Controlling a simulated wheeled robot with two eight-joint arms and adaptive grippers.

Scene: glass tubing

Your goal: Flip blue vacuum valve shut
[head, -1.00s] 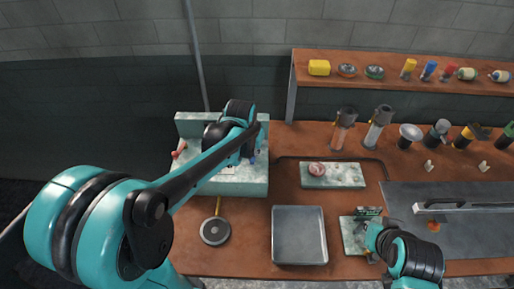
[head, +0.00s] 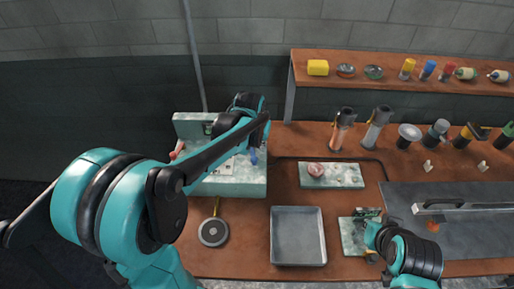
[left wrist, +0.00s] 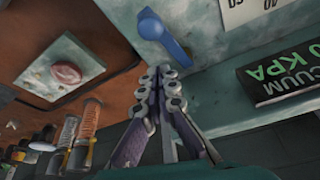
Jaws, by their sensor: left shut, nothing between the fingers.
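The blue valve handle (head: 254,157) is on the right side of the pale stone-like panel unit (head: 245,185) at the back left. In the left wrist view the blue handle (left wrist: 161,38) has a round hub and a lever reaching toward my fingers. My left gripper (left wrist: 160,78) is shut and empty, with its tips just short of the lever; whether they touch it I cannot tell. In the head view my left arm hides most of that gripper. A black display (left wrist: 285,72) with green vacuum text reading in kPa is beside the valve. My right gripper (head: 368,236) is low at the right; its fingers are unclear.
A red handle (head: 177,150) is at the unit's left side. A grey tray (head: 298,236), a round black tool (head: 213,232) and a slab with a pinkish piece (head: 332,176) lie on the bench. A shelf (head: 400,82) holds several small items.

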